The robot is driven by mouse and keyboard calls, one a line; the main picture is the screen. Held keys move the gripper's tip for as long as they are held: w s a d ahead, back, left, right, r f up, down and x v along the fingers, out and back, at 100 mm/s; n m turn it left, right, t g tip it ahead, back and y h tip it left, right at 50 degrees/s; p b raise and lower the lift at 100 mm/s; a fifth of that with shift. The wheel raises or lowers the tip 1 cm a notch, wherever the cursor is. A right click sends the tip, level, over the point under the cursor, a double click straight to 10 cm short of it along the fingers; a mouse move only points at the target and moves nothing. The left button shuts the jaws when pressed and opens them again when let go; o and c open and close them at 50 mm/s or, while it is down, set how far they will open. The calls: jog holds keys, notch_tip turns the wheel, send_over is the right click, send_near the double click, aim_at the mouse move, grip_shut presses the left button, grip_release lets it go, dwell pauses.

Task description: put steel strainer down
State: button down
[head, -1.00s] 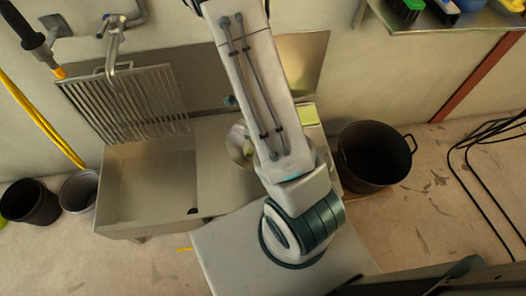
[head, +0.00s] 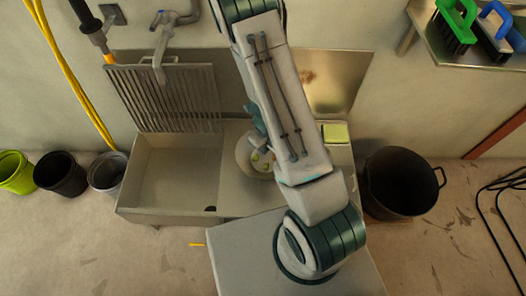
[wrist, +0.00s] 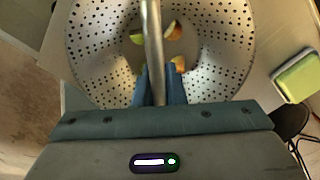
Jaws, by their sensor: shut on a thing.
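The steel strainer (wrist: 215,55) is a round perforated bowl with a bar handle (wrist: 152,35) across its top. A few pieces of cut fruit or vegetable (wrist: 174,30) lie inside it. My gripper (wrist: 160,88) is shut on the handle, its blue fingers on both sides of the bar. In the head view the strainer (head: 243,157) shows beside my arm, over the drainboard right of the sink basin, partly hidden by the arm. I cannot tell whether its base touches the surface.
The sink basin (head: 175,172) lies left of the strainer, with a slatted rack (head: 165,95) behind it. A green and yellow sponge (head: 335,133) lies to the right. A black pot (head: 400,182) stands further right, and several buckets (head: 60,175) stand at the left.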

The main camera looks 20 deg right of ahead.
aim_at(263, 157)
jog(key=shift+w+a+f, duration=0.4)
jog(key=shift+w, duration=0.15)
notch_tip(263, 157, down, 4)
jog(key=shift+f+b, duration=0.1)
jog(key=shift+b, duration=1.15)
jog(key=c, duration=1.9)
grip_release()
jog(key=shift+f, duration=0.1)
jog(key=o, duration=0.4)
